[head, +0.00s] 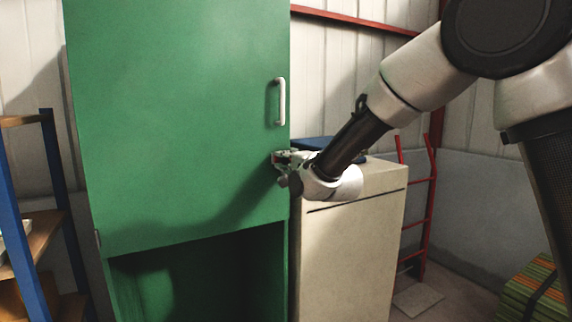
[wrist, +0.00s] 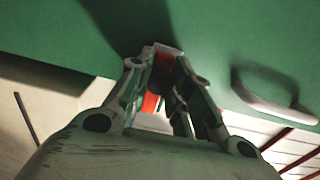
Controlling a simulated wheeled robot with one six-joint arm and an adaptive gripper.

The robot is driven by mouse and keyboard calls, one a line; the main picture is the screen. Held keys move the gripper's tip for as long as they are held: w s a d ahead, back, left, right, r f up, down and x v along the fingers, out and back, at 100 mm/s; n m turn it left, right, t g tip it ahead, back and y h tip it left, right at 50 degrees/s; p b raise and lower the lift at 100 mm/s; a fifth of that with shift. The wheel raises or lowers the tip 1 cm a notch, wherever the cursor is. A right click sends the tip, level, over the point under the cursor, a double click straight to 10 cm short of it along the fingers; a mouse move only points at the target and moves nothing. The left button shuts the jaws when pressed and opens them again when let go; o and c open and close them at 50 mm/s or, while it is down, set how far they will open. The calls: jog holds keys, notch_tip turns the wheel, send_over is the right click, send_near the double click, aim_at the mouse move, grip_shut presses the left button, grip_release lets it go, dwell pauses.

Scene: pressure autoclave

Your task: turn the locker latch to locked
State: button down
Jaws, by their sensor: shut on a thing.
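The green locker (head: 180,110) stands upright in the head view, its door closed over an open lower bay. My gripper (head: 282,158) is at the door's right edge, below the white handle (head: 281,101). In the wrist view my gripper (wrist: 164,72) is shut on the latch, a small part with red (wrist: 152,100) showing between the fingers. The fingers hide most of the latch, so I cannot tell its angle. The handle also shows in the wrist view (wrist: 270,95), to the right of the fingers.
A beige cabinet (head: 350,250) stands right beside the locker, under my wrist, with a dark blue item (head: 318,144) on top. A red ladder (head: 428,200) leans behind it. A shelf with blue posts (head: 58,170) stands at the left. Striped stacked material (head: 535,290) lies at the lower right.

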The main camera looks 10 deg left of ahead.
jog(key=shift+r, duration=0.1)
dwell(0.5)
jog(key=c, duration=1.3)
grip_release()
jog(key=shift+d, duration=0.1)
jog(key=v, duration=1.2)
